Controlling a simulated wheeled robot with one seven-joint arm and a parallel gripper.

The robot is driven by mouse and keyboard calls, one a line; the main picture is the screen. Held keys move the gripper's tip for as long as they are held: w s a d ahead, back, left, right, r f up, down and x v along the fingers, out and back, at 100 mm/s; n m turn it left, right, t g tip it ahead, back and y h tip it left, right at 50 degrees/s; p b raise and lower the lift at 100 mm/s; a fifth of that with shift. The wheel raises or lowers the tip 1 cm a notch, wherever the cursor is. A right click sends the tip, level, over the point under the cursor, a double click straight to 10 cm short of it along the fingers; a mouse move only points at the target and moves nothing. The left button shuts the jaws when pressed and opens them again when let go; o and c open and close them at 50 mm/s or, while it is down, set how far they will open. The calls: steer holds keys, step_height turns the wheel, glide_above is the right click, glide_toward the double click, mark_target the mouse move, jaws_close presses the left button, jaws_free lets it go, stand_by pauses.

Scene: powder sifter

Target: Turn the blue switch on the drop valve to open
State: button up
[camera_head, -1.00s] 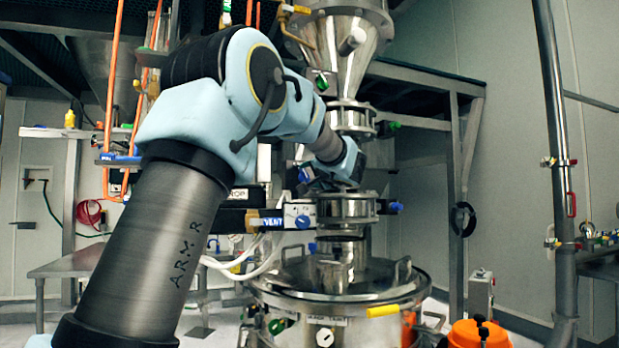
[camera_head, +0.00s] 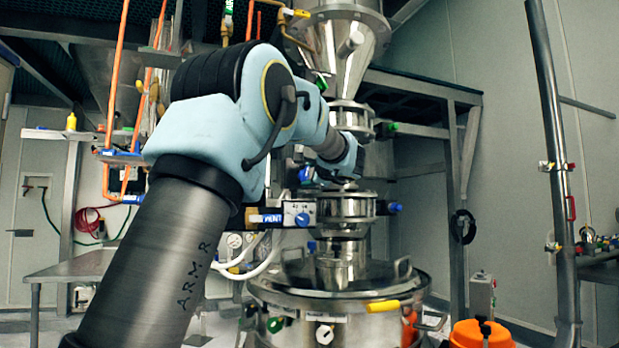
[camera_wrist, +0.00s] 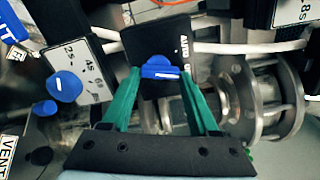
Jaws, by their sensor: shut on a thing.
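The blue switch (camera_wrist: 160,71) sits on a black box (camera_wrist: 145,50) with white lettering, partly readable as "AUTO", in the wrist view. My gripper (camera_wrist: 160,76) has its green fingers on either side of the switch and is shut on it. In the head view my wrist is in front of the steel pipe stack, and the fingers and the switch cannot be made out there. The switch's exact setting is hard to read.
A white panel with a blue dial (camera_wrist: 64,86) is left of the switch in the wrist view. A steel flanged pipe (camera_wrist: 265,105) is on the right.

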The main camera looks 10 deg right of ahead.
steer(key=shift+f+m, duration=0.1)
steer(key=shift+m, duration=1)
steer(key=o, duration=1.4)
steer(key=s+b, duration=0.1)
steer(key=s, duration=0.2)
steer(key=s+d+b, duration=0.1)
steer(key=s, duration=0.3)
steer(key=s+b, duration=0.1)
steer(key=s, duration=0.2)
steer(key=shift+s+d+b, duration=0.2)
steer(key=shift+s+b, duration=0.15)
